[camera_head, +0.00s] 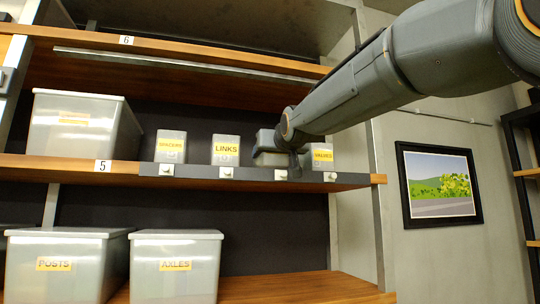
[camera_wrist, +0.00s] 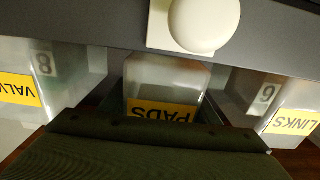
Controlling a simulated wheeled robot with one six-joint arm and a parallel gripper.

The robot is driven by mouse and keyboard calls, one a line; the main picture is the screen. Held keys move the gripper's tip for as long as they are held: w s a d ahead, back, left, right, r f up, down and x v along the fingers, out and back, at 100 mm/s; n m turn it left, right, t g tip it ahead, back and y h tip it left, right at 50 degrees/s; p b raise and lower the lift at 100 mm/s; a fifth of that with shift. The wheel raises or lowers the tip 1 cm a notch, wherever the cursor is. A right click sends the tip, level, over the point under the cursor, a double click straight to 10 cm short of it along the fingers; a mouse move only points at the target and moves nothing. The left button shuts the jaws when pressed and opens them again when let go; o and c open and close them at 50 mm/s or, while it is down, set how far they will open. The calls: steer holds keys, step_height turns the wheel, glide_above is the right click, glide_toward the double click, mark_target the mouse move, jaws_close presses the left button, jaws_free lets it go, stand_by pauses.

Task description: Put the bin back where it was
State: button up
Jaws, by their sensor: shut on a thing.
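The grey translucent PADS bin (camera_head: 266,138) is at the numbered shelf row, between the LINKS bin (camera_head: 226,150) and the VALVES bin (camera_head: 320,156). My gripper (camera_head: 284,156) is in front of it and hides most of its front in the head view. In the wrist view, the PADS bin (camera_wrist: 165,78) shows its yellow label upside down, in the gap between its neighbours. My dark gripper (camera_wrist: 150,135) covers the lower part of that view and is shut on the PADS bin. The fingertips' contact is hidden, and I cannot tell whether the bin rests on the shelf.
The LINKS bin (camera_wrist: 292,118) and VALVES bin (camera_wrist: 22,88) stand close on either side. A grey shelf lip (camera_head: 250,173) with white knobs runs along the front. Larger bins marked POSTS (camera_head: 68,285) and AXLES (camera_head: 177,285) stand on the shelf below.

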mark_target(269, 156)
steer(key=shift+f, duration=0.4)
steer(key=shift+f, duration=0.2)
steer(key=o, duration=1.1)
steer(key=shift+r, duration=0.15)
steer(key=shift+s+r, duration=0.1)
steer(key=shift+s, duration=0.1)
steer(key=b+v, duration=0.5)
steer(key=v, duration=0.6)
steer(key=shift+s+d, duration=0.15)
steer(key=shift+s, duration=0.15)
